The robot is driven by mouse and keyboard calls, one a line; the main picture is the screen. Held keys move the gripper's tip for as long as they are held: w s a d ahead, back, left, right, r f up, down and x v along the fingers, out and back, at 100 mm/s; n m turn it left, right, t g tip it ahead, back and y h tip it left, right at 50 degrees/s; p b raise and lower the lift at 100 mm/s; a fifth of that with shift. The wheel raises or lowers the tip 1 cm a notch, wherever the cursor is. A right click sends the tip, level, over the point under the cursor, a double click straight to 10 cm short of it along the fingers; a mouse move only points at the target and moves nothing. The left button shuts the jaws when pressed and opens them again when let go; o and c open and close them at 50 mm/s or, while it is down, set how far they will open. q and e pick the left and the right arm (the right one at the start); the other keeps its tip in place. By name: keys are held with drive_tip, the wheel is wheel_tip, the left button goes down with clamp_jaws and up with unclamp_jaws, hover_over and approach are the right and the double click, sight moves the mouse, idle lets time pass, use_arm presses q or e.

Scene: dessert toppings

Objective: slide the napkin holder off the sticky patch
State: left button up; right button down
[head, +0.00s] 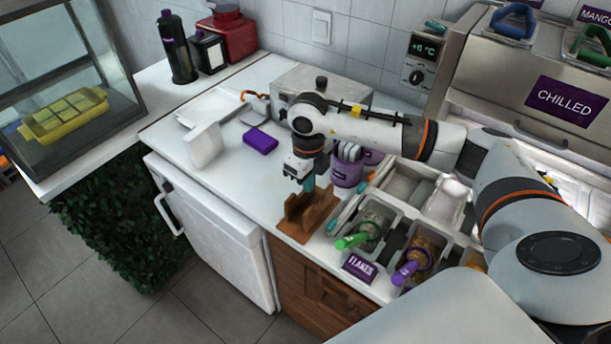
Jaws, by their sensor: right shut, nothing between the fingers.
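The brown wooden napkin holder (298,222) stands near the counter's front edge, between the white fridge door and the topping bins. It has upright sides and an open slot and looks empty. My right gripper (307,185) points down at the back upper part of the holder, with its fingertips shut and empty. I cannot tell whether the fingertips touch the wood. No sticky patch can be made out; the holder or the arm may hide it. My left gripper is not in view.
A purple sponge-like block (260,140) and a white upright block (203,145) lie left on the counter. A purple container (347,172) stands just behind the holder. Topping bins with a green-handled (352,241) and a purple-handled scoop (405,272) are close right. Counter left of the holder is clear.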

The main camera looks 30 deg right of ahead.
sight(307, 209)
wheel_tip(307, 209, down, 7)
drive_tip(key=shift+r+p, duration=0.15)
drive_tip(key=shift+p, duration=0.45)
drive_tip(key=shift+w, duration=0.1)
